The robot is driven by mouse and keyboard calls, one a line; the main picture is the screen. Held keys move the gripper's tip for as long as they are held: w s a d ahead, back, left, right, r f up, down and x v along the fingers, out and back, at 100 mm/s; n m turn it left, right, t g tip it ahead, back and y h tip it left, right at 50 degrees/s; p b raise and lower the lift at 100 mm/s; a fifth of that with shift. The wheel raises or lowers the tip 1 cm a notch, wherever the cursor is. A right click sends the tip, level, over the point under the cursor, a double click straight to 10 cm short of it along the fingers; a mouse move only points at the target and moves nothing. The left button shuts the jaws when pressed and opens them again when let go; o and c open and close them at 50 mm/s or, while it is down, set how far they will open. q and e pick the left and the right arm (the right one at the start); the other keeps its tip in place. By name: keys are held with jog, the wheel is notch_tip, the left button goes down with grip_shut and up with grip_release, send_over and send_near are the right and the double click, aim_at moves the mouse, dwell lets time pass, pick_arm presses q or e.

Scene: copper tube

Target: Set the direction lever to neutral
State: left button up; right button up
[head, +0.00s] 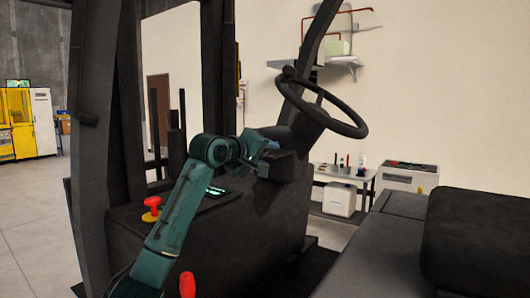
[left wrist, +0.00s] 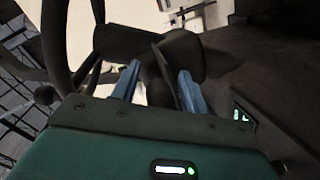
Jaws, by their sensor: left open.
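My left gripper (head: 268,147) is at the dark steering column, below the steering wheel (head: 352,130). In the left wrist view its two blue fingers (left wrist: 158,84) are apart. A dark stalk, which looks like the direction lever (left wrist: 163,74), shows between them; I cannot tell whether either finger touches it. The lever does not stand out against the dark column in the head view, so its setting cannot be read. My right gripper is not in view.
The dark console carries a lit display (head: 215,191) and a red knob on a yellow base (head: 152,207). A black mast post (head: 95,130) stands at left. The black seat (head: 475,240) is at right. A metal table (head: 345,172) stands behind.

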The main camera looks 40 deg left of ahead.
pick_arm(q)
jog(key=shift+c, duration=0.2)
grip_shut()
dwell(0.3)
